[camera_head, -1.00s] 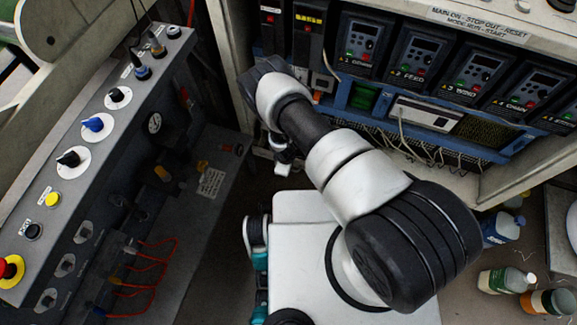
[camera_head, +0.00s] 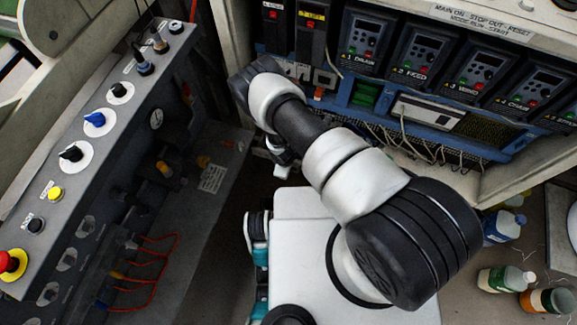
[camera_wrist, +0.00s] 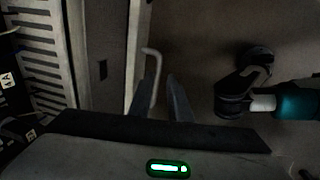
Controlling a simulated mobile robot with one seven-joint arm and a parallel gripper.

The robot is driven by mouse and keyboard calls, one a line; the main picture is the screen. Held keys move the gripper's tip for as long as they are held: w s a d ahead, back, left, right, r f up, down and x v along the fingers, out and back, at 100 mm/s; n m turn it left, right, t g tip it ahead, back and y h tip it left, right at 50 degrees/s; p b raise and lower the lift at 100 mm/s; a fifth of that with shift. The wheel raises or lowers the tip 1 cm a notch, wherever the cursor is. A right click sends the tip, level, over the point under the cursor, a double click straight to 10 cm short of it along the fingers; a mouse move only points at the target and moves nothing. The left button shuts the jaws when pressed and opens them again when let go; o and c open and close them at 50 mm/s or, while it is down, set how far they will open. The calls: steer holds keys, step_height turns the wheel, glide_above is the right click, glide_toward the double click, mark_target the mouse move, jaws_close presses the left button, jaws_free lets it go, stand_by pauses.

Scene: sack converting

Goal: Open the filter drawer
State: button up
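My gripper (camera_wrist: 163,82) shows in the wrist view as two dark fingers with a gap between them, pointing toward a cabinet side. A pale bent handle (camera_wrist: 153,53) stands out beside a pale vertical edge, close to the tip of the left finger. It is not clearly between the fingers, and I cannot tell if they touch. The handle may belong to the filter drawer, but no label shows. In the head view my arm reaches down beside the open cabinet (camera_head: 500,172), and my fingers are hidden.
A slatted panel (camera_wrist: 38,60) is at left in the wrist view. The control console (camera_head: 110,130) stands left in the head view, with red cables (camera_head: 155,262) below. Several bottles, one blue (camera_head: 500,226), stand on the right.

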step_height(320, 180, up, 17)
steer(key=s+a+p, duration=0.1)
steer(key=s+p, duration=0.2)
steer(key=p, duration=0.2)
stand_by(0.6)
